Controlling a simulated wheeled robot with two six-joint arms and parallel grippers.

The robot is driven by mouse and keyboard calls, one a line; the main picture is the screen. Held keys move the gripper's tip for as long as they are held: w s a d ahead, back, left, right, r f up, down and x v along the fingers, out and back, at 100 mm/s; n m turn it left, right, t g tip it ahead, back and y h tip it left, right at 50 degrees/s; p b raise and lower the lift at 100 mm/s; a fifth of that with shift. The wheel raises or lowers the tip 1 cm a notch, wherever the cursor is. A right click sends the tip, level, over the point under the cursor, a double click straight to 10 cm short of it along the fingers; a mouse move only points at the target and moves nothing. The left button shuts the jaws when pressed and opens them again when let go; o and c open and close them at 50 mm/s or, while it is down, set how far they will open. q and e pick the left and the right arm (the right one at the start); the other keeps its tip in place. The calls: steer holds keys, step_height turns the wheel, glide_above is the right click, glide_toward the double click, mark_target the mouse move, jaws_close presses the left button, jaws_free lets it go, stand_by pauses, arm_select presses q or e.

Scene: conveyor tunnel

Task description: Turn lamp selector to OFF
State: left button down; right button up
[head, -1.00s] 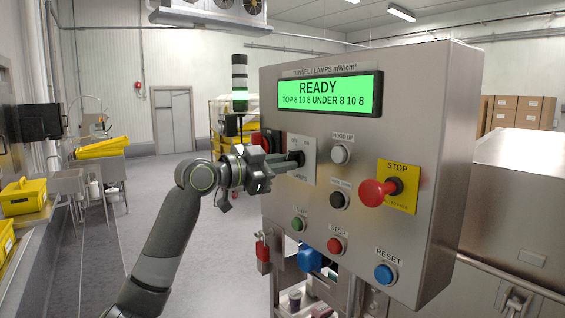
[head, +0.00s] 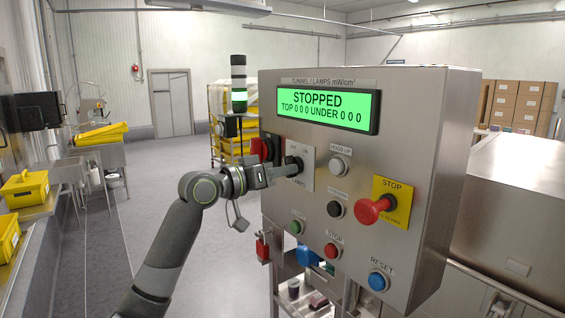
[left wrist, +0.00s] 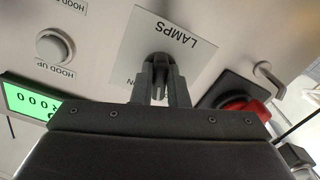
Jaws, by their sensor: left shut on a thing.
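The lamp selector (head: 294,166) is a black knob on a pale plate marked LAMPS, at the upper left of the steel control panel. In the left wrist view the selector (left wrist: 159,60) shows between the fingers, with the plate (left wrist: 185,28) around it. My left gripper (head: 284,171) reaches it from the left and is shut on the knob; its fingers also show in the left wrist view (left wrist: 160,88). The knob's exact pointing is partly hidden by the fingers. The green display (head: 322,106) reads STOPPED, TOP 0 0 0 UNDER 0 0 0. My right gripper is not in view.
A red emergency STOP button (head: 374,210) sticks out at the panel's right. A red rotary switch (head: 262,148) sits just left of the selector. The hood knob (head: 340,165) is at its right. A red padlock (head: 262,246) hangs at the lower left edge.

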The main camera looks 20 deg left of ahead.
arm_select(q)
steer(key=shift+n+p, duration=0.65)
steer(key=shift+n, duration=0.25)
steer(key=c, duration=1.4)
jaws_free()
steer(key=shift+c, duration=0.2)
steer(key=shift+s, duration=0.1)
steer(key=b+v, duration=0.6)
steer(key=v, duration=1.1)
steer(key=shift+b, duration=0.4)
steer(key=shift+s+a, duration=0.1)
